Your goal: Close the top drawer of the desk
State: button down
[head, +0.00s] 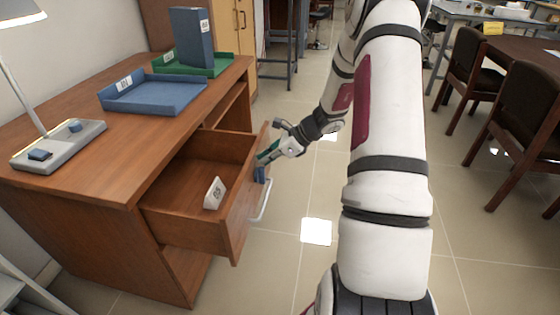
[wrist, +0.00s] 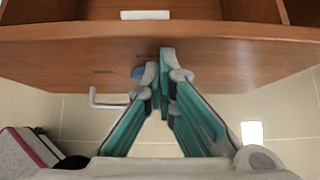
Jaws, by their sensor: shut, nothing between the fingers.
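The wooden desk (head: 80,150) stands at the left in the head view. Its top drawer (head: 172,232) is pulled well out, with a small white labelled object (head: 214,193) inside. The drawer front also spans the wrist view (wrist: 60,60), and its metal handle (wrist: 107,100) shows left of the fingers; the head view shows the handle too (head: 262,203). My gripper (head: 262,163) is at the outer face of the drawer front, near its far end. In the wrist view the fingertips (wrist: 165,68) are together, empty and close against the front; exact contact is unclear.
On the desktop are a lamp (head: 58,145), a blue tray (head: 153,98), a green tray (head: 222,66) and an upright blue binder (head: 192,38). Dark chairs (head: 520,120) stand at the right. Tiled floor (head: 285,260) is clear in front of the drawer.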

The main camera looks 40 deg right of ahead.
jog(key=w+a, duration=1.5)
jog(key=w, duration=0.4)
jog(key=shift+w+a, duration=0.2)
jog(key=shift+w, duration=0.1)
jog(key=shift+a+r, duration=0.1)
